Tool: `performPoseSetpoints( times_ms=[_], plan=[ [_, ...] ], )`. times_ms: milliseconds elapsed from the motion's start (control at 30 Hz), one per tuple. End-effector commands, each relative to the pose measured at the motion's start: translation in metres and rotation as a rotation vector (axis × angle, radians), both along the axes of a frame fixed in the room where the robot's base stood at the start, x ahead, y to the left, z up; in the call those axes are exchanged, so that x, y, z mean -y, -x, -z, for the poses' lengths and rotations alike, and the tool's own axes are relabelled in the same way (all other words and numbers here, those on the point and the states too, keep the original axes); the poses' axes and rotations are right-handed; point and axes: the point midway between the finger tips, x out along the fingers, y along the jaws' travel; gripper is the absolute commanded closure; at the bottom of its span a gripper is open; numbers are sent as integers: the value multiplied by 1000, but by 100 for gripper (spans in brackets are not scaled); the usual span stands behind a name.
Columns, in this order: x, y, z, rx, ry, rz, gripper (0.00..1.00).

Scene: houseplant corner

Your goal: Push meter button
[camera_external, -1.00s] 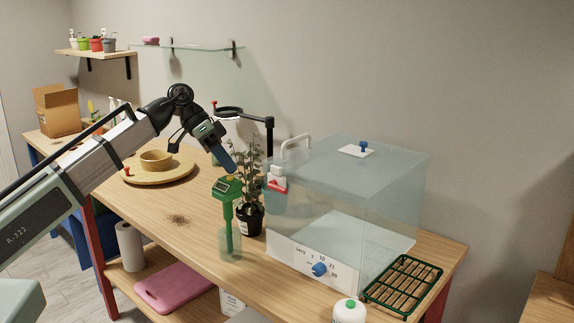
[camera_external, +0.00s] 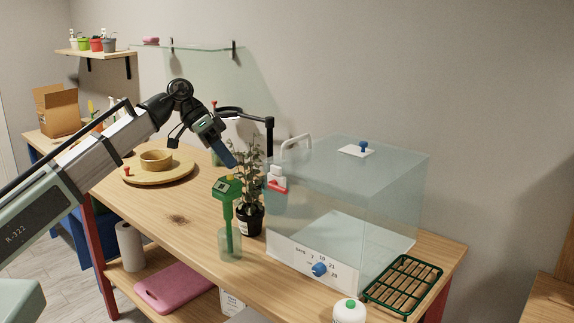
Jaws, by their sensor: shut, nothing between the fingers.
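The green meter (camera_external: 227,200) stands upright in a clear cup (camera_external: 230,246) on the wooden bench. Its head has a small screen, and a small yellow-orange button (camera_external: 232,177) shows at its top. My gripper (camera_external: 232,163) is shut and empty, with its blue fingers pointing down and to the right. The fingertips are a little above the meter head, close to the button. A narrow gap seems to lie between them, but its depth is hard to tell from this view.
A potted plant (camera_external: 248,215) stands right behind the meter. A clear box (camera_external: 345,190) with a blue dial (camera_external: 319,269) fills the bench to the right. A round wooden turntable (camera_external: 158,175) is at the left. Bare bench (camera_external: 190,240) lies left of the meter.

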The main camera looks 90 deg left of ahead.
Motion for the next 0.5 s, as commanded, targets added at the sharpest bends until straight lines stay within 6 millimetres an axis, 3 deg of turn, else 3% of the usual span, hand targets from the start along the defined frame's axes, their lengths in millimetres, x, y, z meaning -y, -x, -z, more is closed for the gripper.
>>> performPoseSetpoints(
  times_ms=[500],
  plan=[
    [-1, -1, -33, 1, -1, 0, 100]
  ],
)
